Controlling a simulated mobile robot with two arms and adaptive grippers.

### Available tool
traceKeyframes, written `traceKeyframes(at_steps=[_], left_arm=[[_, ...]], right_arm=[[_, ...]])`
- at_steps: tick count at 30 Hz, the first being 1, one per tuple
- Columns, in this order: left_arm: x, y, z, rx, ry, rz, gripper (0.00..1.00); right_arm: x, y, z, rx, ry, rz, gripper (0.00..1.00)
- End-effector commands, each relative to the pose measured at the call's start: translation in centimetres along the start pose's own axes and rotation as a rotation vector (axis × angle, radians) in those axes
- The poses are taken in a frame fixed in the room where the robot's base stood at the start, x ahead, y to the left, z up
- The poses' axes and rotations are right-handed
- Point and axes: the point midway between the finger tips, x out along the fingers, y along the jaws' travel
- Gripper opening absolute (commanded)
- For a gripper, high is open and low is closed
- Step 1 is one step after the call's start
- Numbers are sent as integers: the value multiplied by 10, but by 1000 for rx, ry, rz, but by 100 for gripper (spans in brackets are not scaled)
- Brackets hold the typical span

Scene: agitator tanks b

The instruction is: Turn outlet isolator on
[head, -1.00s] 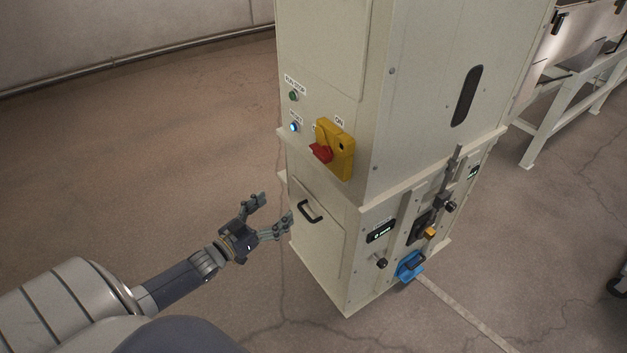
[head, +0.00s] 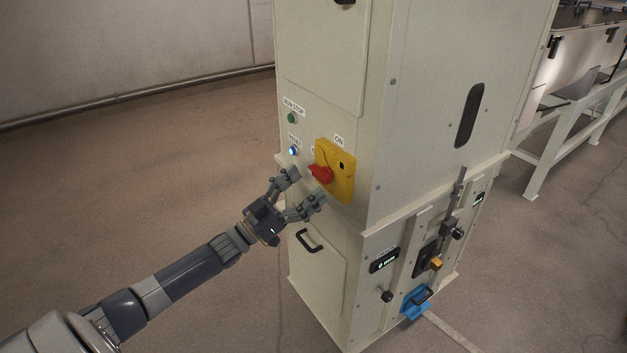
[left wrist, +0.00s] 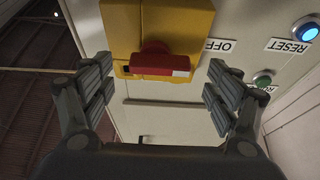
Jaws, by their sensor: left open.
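The outlet isolator is a yellow plate (head: 338,168) with a red handle (head: 321,174) on the front of a tall cream cabinet. An ON label (head: 339,140) sits above it. In the left wrist view the red handle (left wrist: 159,64) lies across the lower part of the yellow plate (left wrist: 178,22), beside an OFF label (left wrist: 221,45). My left gripper (head: 306,188) is open and empty, just in front of and below the handle in the head view. In the left wrist view its fingers are either side of the handle, apart from it. My right gripper is out of view.
A lit blue RESET button (head: 293,151) and a green RUN STOP button (head: 292,118) are left of the isolator. A black drawer handle (head: 309,241) is below. Knobs, a display (head: 385,261) and a blue part (head: 416,302) are on the adjacent face.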

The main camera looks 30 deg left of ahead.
Motion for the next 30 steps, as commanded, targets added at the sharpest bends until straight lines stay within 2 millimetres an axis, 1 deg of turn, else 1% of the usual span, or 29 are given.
traceKeyframes(at_steps=[1,3,7,12,19,20,21,23,24,25,30], left_arm=[[8,0,0,1,3,1,82],[15,0,0,0,2,1,82],[25,0,0,0,1,0,82],[30,0,0,-1,-1,0,82],[30,0,0,-1,-1,-1,82],[30,0,0,-1,-1,-1,75],[30,0,0,-1,-1,-1,66],[30,0,0,0,-1,-1,52],[29,0,0,0,-1,-1,43],[29,0,0,0,-1,-1,38],[29,0,0,1,-1,-1,38]], right_arm=[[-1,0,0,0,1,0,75],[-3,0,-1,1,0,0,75],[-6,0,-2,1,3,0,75],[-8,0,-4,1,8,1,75],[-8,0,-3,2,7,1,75],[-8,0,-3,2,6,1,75],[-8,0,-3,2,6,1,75],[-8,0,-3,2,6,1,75],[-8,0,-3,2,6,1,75],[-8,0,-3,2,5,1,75],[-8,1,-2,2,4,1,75]])
